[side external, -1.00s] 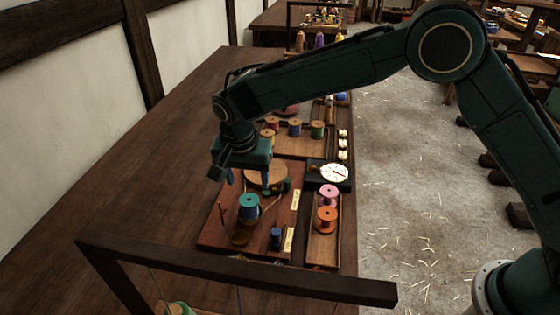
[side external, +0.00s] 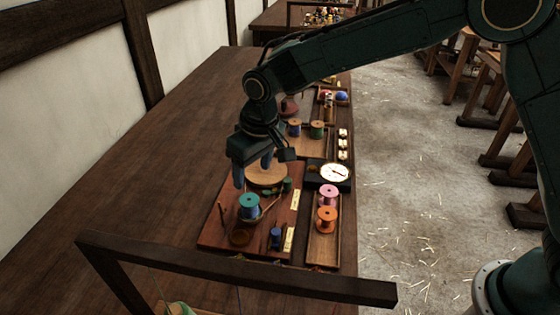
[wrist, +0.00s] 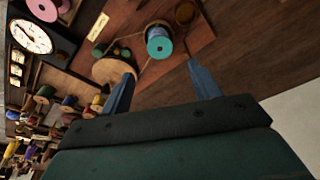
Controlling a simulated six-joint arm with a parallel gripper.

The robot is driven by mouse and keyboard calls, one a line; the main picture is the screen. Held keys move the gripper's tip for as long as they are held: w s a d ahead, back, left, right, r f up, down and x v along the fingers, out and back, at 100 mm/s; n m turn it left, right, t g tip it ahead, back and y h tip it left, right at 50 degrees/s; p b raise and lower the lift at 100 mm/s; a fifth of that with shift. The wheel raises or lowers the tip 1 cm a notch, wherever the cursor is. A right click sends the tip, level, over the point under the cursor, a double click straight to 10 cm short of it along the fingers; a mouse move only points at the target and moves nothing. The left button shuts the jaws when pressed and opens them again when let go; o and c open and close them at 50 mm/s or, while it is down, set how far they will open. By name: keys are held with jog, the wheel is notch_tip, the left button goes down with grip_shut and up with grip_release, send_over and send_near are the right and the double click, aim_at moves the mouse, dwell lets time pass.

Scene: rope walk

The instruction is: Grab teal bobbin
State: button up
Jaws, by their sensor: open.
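The teal bobbin (side external: 250,204) stands on the reddish wooden board (side external: 215,236), with blue thread on its lower part. It also shows in the wrist view (wrist: 159,45), its teal end facing the camera. My gripper (side external: 254,178) is open and empty. It hangs above the board, behind the teal bobbin in the side view and near the round wooden disc (side external: 268,175). In the wrist view the two blue fingers (wrist: 162,72) are spread wide, with the bobbin beyond their tips and between their lines. They do not touch it.
A small blue spool (side external: 276,238) stands nearby on the board. Pink (side external: 328,194) and orange (side external: 327,218) bobbins stand in the tray at the right, below the dial (side external: 334,172). A dark frame bar (side external: 240,268) crosses the near side. The table at left (side external: 130,190) is clear.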

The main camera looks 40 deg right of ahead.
aim_at(249, 199)
jog(key=shift+f, duration=0.1)
jog(key=shift+x, duration=5.4)
jog(key=shift+w+v, duration=0.2)
jog(key=shift+v, duration=0.9)
jog(key=shift+w+v, duration=0.25)
jog(key=shift+v, duration=0.8)
jog(key=shift+w+v, duration=0.2)
jog(key=shift+v, duration=0.9)
jog(key=shift+a+r, duration=0.15)
jog(key=shift+r, duration=0.2)
